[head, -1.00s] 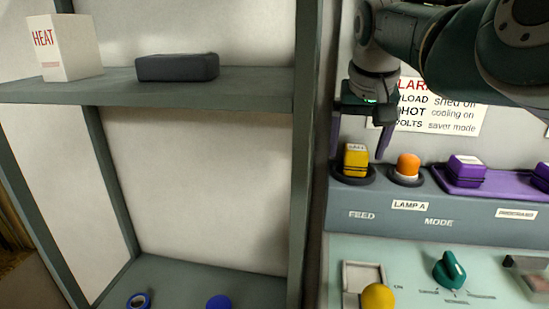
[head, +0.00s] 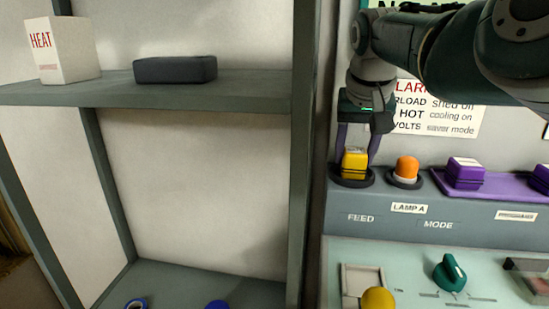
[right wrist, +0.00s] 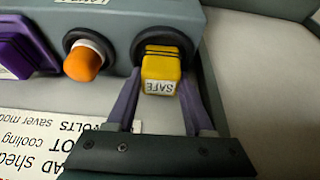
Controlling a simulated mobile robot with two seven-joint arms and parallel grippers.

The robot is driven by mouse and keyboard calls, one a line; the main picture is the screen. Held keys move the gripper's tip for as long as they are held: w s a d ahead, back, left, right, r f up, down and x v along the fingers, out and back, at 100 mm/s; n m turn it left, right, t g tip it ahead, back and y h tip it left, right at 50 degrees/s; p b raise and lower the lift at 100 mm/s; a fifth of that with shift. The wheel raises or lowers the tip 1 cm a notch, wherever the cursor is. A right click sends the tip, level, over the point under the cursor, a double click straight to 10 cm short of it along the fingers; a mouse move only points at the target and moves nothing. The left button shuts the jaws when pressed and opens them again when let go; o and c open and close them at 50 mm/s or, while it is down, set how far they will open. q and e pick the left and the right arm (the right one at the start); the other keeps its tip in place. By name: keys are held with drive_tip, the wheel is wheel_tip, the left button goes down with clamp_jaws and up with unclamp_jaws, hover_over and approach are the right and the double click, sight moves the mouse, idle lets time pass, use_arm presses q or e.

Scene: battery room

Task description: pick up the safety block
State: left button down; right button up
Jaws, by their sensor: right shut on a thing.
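The safety block (head: 354,163) is a small yellow block with dark bands, seated in a round dark socket above the FEED label on the console. In the right wrist view the yellow block (right wrist: 160,68) shows a white SAFE label. My right gripper (head: 357,160) comes down from above, with its purple fingers shut on the block's two sides. It also shows in the right wrist view (right wrist: 158,88). The block still sits at its socket. My left gripper is not in view.
An orange lamp (head: 406,167) stands close to the right of the block. Purple blocks (head: 465,172) sit on a purple tray farther right. A yellow knob (head: 377,299) and a green dial (head: 450,272) are on the lower panel. A grey shelf (head: 230,92) stands at the left.

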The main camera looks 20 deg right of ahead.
clamp_jaws()
